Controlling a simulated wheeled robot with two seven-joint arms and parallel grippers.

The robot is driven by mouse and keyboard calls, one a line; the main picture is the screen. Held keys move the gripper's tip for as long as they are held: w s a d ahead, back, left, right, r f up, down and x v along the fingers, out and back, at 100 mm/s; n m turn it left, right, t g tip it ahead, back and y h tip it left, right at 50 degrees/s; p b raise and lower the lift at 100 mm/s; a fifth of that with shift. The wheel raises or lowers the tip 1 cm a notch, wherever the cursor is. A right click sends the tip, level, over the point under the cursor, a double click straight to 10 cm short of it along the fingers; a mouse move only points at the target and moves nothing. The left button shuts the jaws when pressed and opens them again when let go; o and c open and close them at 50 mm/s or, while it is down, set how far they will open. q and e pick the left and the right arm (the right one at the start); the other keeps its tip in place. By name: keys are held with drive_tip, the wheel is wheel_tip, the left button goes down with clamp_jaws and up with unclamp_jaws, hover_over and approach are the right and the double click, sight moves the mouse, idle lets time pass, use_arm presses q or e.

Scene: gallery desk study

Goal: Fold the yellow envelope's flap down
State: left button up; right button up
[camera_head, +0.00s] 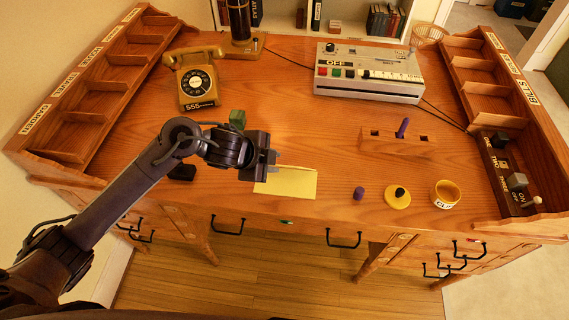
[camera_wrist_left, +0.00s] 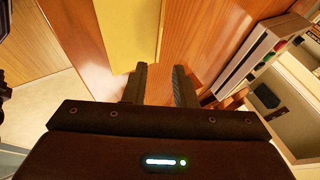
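The yellow envelope (camera_head: 292,184) lies near the front edge of the desk, left of its middle. A thin paler strip runs along its far edge; whether this is the raised flap I cannot tell. My left gripper (camera_head: 271,165) is over the envelope's far left corner and hides part of it. In the left wrist view the envelope (camera_wrist_left: 126,36) shows beyond the left fingertip. The fingers (camera_wrist_left: 160,84) stand apart with bare wood seen between them, and nothing is held. Whether a finger touches the paper I cannot tell. My right gripper is in neither view.
A green block (camera_head: 237,118) shows behind my left wrist, and a rotary telephone (camera_head: 197,82) is behind it. A wooden holder with a purple peg (camera_head: 403,128), a purple piece (camera_head: 358,193), a yellow disc (camera_head: 397,198) and a yellow cup (camera_head: 446,194) stand right. The desk's middle is clear.

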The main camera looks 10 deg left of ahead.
use_arm(q)
drive_tip(key=x, duration=0.7)
drive_tip(key=shift+w+f+b, duration=0.1)
drive_tip(key=shift+f+b, duration=0.25)
drive_tip(key=shift+b, duration=0.05)
clamp_jaws()
